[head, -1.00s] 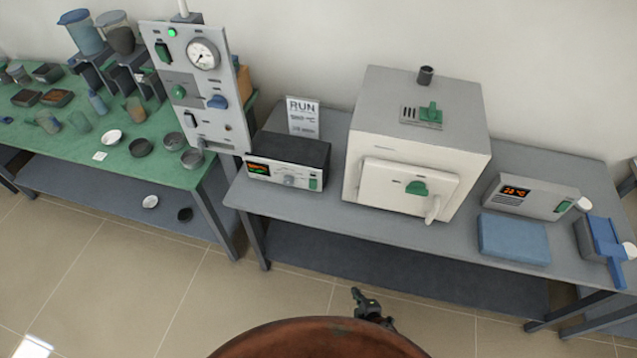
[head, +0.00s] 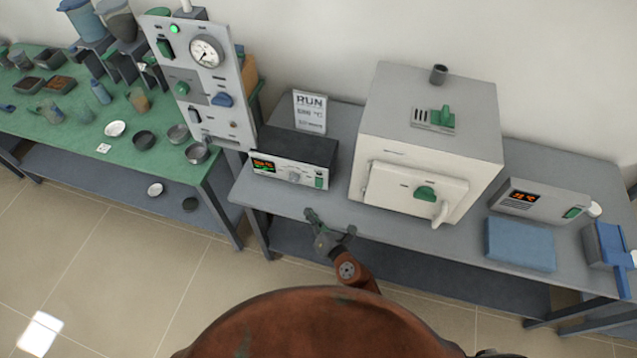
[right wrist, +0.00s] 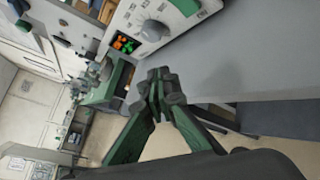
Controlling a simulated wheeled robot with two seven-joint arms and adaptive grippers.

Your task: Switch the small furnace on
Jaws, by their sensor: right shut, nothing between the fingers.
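To the furnace's right is a grey controller (head: 541,201) with an orange display and green switch. My right gripper (head: 312,216) is shut and empty, by the table's front edge below the control box; its fingertips (right wrist: 160,84) meet in the wrist view.
A tall panel (head: 205,85) with a gauge and lit green lamp stands left of the control box. A RUN card (head: 310,112) stands behind that box. A blue pad (head: 520,244) lies at right. A green table (head: 60,145) holds dishes and jars. Table front between box and furnace is clear.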

